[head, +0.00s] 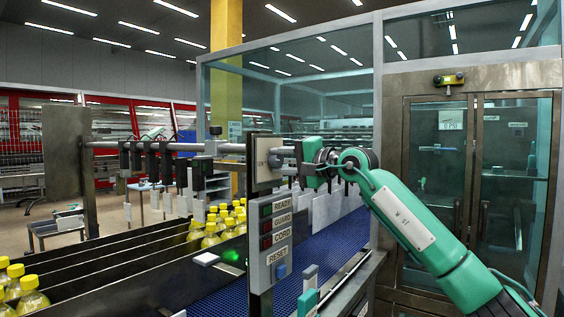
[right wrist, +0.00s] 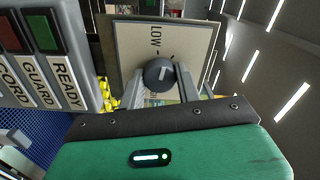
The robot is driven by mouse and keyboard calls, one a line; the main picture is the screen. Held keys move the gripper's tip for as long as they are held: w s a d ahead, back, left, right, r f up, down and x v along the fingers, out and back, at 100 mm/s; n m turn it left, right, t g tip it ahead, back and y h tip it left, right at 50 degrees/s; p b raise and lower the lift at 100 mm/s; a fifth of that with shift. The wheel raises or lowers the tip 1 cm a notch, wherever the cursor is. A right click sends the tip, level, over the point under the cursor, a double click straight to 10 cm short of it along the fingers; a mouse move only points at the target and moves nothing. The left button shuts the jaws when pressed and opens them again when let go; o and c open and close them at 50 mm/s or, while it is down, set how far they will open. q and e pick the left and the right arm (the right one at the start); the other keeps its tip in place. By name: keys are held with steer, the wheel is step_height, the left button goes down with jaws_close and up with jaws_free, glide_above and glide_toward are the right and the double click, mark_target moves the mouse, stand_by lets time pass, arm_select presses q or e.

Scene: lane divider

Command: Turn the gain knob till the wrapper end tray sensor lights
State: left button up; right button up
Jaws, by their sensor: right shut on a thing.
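The gain knob (right wrist: 158,74) is a dark round knob with a light pointer mark, on a pale plate (right wrist: 128,48) marked LOW. My right gripper (right wrist: 161,86) has one finger on each side of it and is shut on it. In the head view the right gripper (head: 300,160) reaches the plate (head: 263,161) from the right; the knob is hidden there. A green light (head: 232,257) glows beside a small white-topped box (head: 206,258) on the lane edge; I cannot tell whether this is the tray sensor. My left gripper is not in view.
Below the plate is a panel (head: 275,235) with READY, GUARD and CORD lamps and a blue RESET button (head: 281,271). Yellow-capped bottles (head: 212,232) stand in the divider lanes at left. A blue belt (head: 325,243) runs behind the panel. Glass doors stand at right.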

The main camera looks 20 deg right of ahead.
steer(key=o, duration=1)
steer(key=shift+s+d+f+b, duration=0.15)
steer(key=shift+s+d+b, duration=0.15)
steer(key=shift+s+d, duration=0.1)
arm_select(q)
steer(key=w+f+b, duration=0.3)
steer(key=b, duration=0.1)
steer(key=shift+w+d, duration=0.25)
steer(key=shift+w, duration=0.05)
arm_select(e)
steer(key=v, duration=1.2)
steer(key=shift+s+d, duration=0.25)
steer(key=shift+s, duration=0.05)
